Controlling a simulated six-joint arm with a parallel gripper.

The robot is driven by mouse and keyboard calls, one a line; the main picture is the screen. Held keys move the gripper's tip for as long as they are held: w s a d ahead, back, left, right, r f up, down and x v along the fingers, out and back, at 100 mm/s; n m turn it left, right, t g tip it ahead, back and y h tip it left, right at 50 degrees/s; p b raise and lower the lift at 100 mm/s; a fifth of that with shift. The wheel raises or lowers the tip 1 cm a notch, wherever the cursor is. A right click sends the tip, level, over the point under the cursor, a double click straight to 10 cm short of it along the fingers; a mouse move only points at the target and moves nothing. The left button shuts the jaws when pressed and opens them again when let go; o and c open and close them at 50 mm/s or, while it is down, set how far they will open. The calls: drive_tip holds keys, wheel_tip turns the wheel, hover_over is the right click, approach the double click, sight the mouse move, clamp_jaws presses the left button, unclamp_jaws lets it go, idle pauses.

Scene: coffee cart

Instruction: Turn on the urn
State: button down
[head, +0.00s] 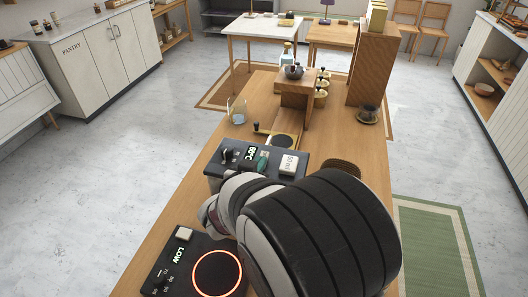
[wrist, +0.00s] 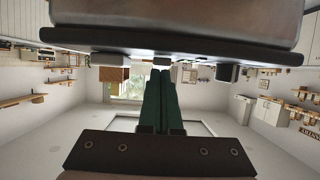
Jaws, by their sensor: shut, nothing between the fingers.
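A black control box (head: 215,172) stands on the wooden counter in the head view, ahead of my arm. It has a lit "60°C" display, a dark knob or lever (head: 227,155) at its left and a white "50 ml" block (head: 289,164) at its right. I cannot tell for sure whether this is the urn. My gripper (head: 263,162), with green fingers, is at the box's middle. The fingers are shut and empty in the wrist view (wrist: 161,78), pointing at a small dark part (wrist: 162,61) on a black edge. Whether they touch it is unclear.
A hot plate (head: 217,274) with a glowing orange ring and a lit "LOW" display lies nearer on the counter. Beyond the box are a glass cup (head: 237,112), a wooden stand (head: 296,89) and a tall wooden shelf (head: 374,70). My arm covers the counter's near right.

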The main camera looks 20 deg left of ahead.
drive_tip(key=shift+r, duration=0.65)
drive_tip(key=shift+r, duration=0.3)
drive_tip(key=r, duration=0.3)
drive_tip(key=shift+s+r, duration=0.2)
drive_tip(key=shift+s, duration=0.1)
drive_tip(key=s, duration=1)
drive_tip(key=shift+r, duration=0.4)
